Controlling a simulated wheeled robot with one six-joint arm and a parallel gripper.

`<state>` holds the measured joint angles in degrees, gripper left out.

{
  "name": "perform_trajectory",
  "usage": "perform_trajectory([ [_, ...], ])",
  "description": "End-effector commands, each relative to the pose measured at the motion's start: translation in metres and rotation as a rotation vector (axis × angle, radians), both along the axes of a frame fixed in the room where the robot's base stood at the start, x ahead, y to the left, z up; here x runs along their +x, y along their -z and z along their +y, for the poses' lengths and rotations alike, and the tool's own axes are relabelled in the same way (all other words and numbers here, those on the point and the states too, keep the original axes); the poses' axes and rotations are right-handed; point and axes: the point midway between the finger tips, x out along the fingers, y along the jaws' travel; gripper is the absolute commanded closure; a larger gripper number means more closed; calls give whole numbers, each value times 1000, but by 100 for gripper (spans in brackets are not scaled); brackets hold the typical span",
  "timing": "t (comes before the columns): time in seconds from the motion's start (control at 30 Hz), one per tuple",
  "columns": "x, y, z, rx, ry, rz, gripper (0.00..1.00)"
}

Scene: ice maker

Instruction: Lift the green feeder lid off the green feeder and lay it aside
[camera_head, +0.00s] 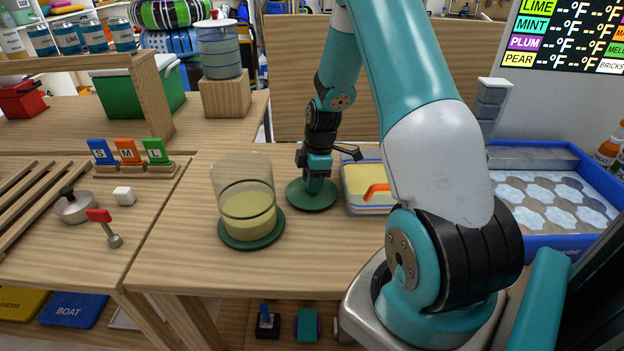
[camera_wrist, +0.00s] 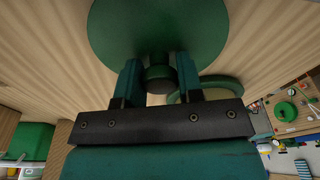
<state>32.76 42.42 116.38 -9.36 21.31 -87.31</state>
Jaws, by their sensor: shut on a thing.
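The green feeder (camera_head: 247,205) is a clear cylinder with pale yellow contents on a dark green base. Its top is open. The green feeder lid (camera_head: 312,200) is a flat dark green disc to the right of the feeder, apart from it. It is at or just above the tabletop; I cannot tell whether it touches. My gripper (camera_head: 314,184) points down over the lid. In the wrist view my gripper (camera_wrist: 159,82) has its two fingers closed on the lid's round knob (camera_wrist: 158,72), with the lid disc (camera_wrist: 158,25) beyond it.
A striped tub (camera_head: 362,200) with yellow contents and an orange-handled scoop (camera_head: 376,190) stands just right of the lid. A blue-rimmed ice tray (camera_head: 545,245) is farther right. Bare tabletop lies in front.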

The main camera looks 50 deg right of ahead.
Motion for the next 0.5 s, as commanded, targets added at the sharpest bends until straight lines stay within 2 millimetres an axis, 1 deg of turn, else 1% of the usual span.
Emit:
perform_trajectory([
  [0.3, 0, 7, 0, 0, 0, 0, 94],
  [0.33, 0, 7, 0, 0, 0, 0, 63],
  [0.43, 0, 6, 0, 0, 0, 0, 40],
  [0.47, 0, 6, 0, 0, 0, 0, 36],
  [0.5, 0, 6, 0, 0, 0, 0, 36],
])
